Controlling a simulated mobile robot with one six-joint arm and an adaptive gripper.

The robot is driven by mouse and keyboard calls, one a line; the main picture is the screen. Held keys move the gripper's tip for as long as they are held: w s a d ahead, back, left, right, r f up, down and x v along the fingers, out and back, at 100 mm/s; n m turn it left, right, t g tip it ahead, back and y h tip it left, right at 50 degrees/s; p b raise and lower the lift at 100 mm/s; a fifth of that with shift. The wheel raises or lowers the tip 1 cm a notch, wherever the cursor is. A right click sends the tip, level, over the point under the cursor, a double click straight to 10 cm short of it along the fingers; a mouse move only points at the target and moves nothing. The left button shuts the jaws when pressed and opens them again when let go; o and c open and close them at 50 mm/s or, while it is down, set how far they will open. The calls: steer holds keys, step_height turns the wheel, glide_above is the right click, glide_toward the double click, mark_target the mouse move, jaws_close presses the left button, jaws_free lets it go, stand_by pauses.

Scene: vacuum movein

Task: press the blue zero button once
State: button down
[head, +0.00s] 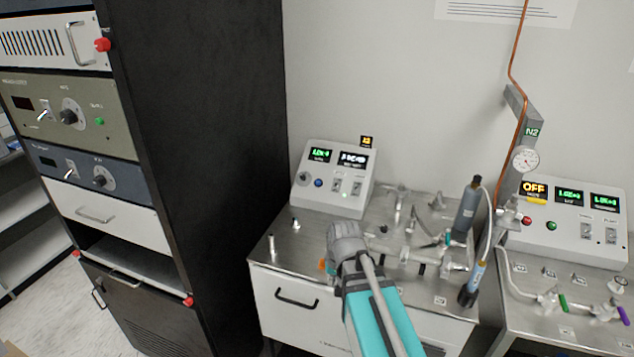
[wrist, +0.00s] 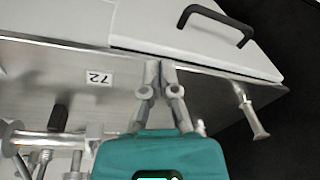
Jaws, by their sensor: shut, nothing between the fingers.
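The blue button (head: 318,183) is a small round dot on the sloped front of the white control box (head: 310,198). The box stands at the back left of the steel bench, with two lit displays above the button. My gripper (wrist: 159,66) shows in the wrist view with its two grey fingers together and nothing between them. The fingers are over the bench's front edge and drawer, apart from the box. In the head view my arm's end is in front of and below the box, and the fingertips are hidden. The blue button is not in the wrist view.
Valves and pipe fittings (head: 400,205) crowd the bench right of the box. A tall dark rack (head: 200,130) stands close on the left. A second control box (head: 560,225) with red and green buttons is on the right. A metal post (wrist: 250,110) stands near the bench corner.

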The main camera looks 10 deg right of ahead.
mark_target(318, 182)
steer(key=w+r+m+t+y+p, duration=0.1)
steer(key=w+r+m+t, duration=0.2)
steer(key=w, duration=0.8)
steer(key=w+r+m+t+y+p, duration=0.1)
steer(key=w+r+m+t, duration=0.3)
steer(key=w, duration=0.8)
steer(key=w+r+m+t+y+p, duration=0.1)
steer(key=w+r+m+t+p, duration=0.1)
steer(key=w+r+m, duration=0.5)
steer(key=w+r+t, duration=0.1)
steer(key=w, duration=0.3)
steer(key=shift+w+r+t, duration=0.15)
steer(key=shift+w+t, duration=0.05)
steer(key=shift+t, duration=0.1)
steer(key=w+f+b, duration=0.1)
steer(key=w+d+f+b, duration=0.1)
steer(key=f+b, duration=0.1)
steer(key=w+f+b, duration=0.1)
steer(key=f, duration=0.1)
steer(key=shift+d+b, duration=0.3)
steer(key=shift+d, duration=0.05)
steer(key=shift+w+d+f+b, duration=0.25)
steer(key=shift+w+f+b, duration=0.15)
steer(key=shift+f+b, duration=0.15)
steer(key=shift+w+d+f+b, duration=0.2)
steer(key=shift+w+f+b, duration=0.2)
steer(key=shift+f+b, duration=0.1)
